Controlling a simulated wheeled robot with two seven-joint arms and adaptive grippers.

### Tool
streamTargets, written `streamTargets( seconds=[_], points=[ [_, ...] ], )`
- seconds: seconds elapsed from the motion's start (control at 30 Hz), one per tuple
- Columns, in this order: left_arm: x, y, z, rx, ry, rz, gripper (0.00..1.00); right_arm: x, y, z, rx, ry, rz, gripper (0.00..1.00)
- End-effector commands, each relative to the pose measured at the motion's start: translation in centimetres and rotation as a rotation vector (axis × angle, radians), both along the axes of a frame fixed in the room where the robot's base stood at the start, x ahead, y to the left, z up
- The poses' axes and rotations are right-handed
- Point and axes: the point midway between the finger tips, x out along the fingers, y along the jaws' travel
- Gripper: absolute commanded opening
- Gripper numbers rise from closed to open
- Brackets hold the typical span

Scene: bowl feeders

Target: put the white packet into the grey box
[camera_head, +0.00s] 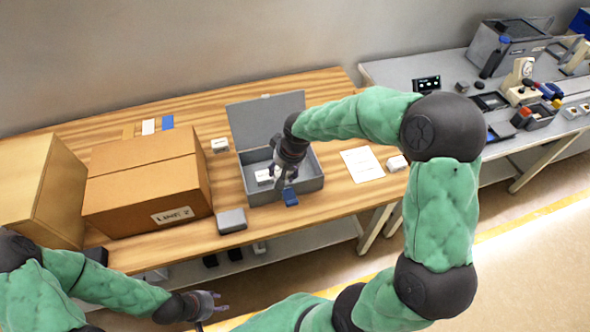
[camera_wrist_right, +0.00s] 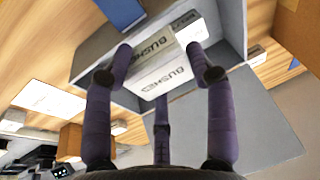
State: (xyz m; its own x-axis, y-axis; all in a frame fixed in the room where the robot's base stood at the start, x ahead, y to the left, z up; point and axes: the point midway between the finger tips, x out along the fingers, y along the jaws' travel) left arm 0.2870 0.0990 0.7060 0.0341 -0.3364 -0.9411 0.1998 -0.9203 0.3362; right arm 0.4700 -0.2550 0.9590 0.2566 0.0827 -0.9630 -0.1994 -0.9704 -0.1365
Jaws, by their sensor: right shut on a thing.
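The grey box (camera_head: 312,183) stands on the wooden table with its lid (camera_head: 262,118) raised at the back. My right gripper (camera_head: 282,178) reaches down into its opening. In the right wrist view, the fingers of my right gripper (camera_wrist_right: 158,50) are shut on a white packet (camera_wrist_right: 165,77) lettered BUSHES, inside the box walls. Another white lettered packet (camera_wrist_right: 194,28) lies in the box beside it. Whether the held packet touches the box floor cannot be told. My left gripper (camera_head: 215,303) is open and empty, low in front of the table.
A cardboard box (camera_head: 145,190) stands left of the grey box, a grey block (camera_head: 231,221) at the front edge. A blue item (camera_head: 290,197) sits at the box's front. Small white packets (camera_head: 220,145) (camera_head: 397,163) and a paper sheet (camera_head: 362,164) lie on the table.

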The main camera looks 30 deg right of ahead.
Motion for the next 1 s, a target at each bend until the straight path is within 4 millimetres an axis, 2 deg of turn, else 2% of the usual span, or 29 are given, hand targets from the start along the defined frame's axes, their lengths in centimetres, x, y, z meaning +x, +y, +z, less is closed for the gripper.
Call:
streamTargets(
  seconds=[0.2, 0.43, 0.77, 1.0],
  points=[
    [0.0, 0.0, -0.9, 0.0, 0.0, 0.0, 0.4, 2.9, -3.8, -2.4, 0.0, 0.003, -0.004, 0.22],
    [0.0, 0.0, -2.0, 0.0, 0.001, 0.0, 0.4, 4.7, -6.1, -6.0, 0.0, 0.002, -0.002, 0.22],
    [0.0, 0.0, -2.4, 0.0, 0.001, -0.001, 0.4, 5.7, -7.3, -7.8, 0.0, 0.0, -0.001, 0.22],
    [0.0, 0.0, -3.8, 0.0, 0.001, -0.001, 0.4, 5.8, -7.5, -11.0, 0.0, 0.002, 0.001, 0.22]
  ],
)
